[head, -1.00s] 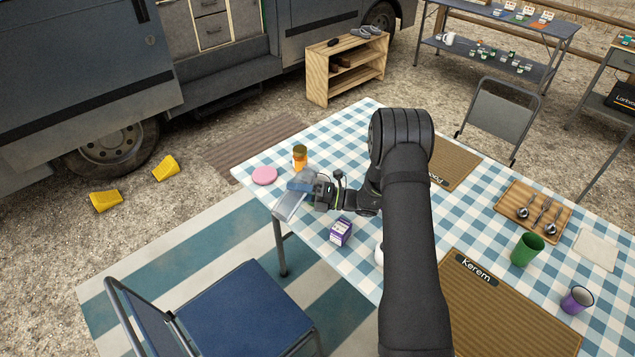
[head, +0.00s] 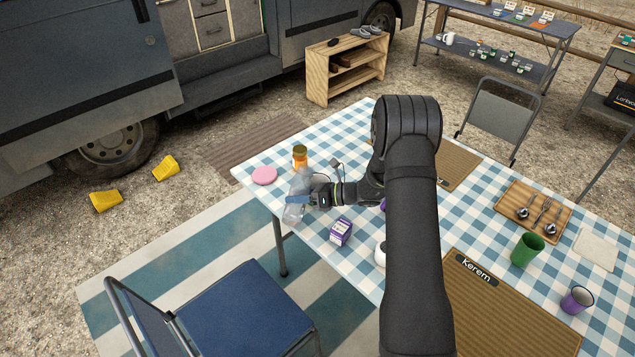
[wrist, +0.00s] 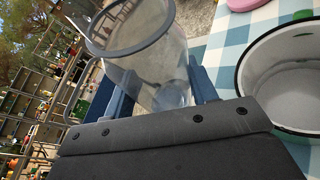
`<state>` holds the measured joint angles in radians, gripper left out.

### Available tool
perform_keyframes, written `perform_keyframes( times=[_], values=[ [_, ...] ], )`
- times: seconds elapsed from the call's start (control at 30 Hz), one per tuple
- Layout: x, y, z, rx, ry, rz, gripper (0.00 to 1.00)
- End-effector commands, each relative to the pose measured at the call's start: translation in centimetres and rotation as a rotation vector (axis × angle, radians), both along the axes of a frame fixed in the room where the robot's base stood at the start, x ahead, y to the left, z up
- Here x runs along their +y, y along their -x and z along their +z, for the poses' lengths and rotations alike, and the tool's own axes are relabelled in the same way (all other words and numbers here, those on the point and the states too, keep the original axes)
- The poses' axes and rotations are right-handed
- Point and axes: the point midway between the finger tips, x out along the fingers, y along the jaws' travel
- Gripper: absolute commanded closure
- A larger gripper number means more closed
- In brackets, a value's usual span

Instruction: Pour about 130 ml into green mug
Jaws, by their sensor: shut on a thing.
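My gripper (head: 318,196) is shut on a clear vessel (head: 297,197) at the table's left end. The blue fingers (wrist: 160,85) clasp the clear vessel (wrist: 150,55), which has a dark rim, in the wrist view. I cannot make out its liquid level. A wide mug (wrist: 300,85) with a white inside and dark rim stands beside the vessel in the wrist view, apart from it; its outer colour is hard to tell. In the head view it is hidden. A plain green cup (head: 527,250) stands on the right of the table.
An orange jar (head: 300,157) and a pink disc (head: 264,176) lie beyond my gripper. A purple box (head: 341,232) stands close on the near side. A cutlery tray (head: 535,212), a purple mug (head: 577,299) and a woven mat (head: 500,310) are at the right.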

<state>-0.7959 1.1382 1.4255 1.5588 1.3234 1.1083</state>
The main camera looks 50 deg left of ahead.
Motion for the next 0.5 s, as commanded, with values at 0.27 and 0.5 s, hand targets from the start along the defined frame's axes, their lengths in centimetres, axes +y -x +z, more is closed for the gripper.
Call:
perform_keyframes(
  times=[0.27,0.5],
  values=[
    [-0.2,0.72,0.17,-0.235,-0.06,0.001,0.8],
    [-0.26,1.07,0.04,-0.405,-0.103,0.001,0.8]
  ],
)
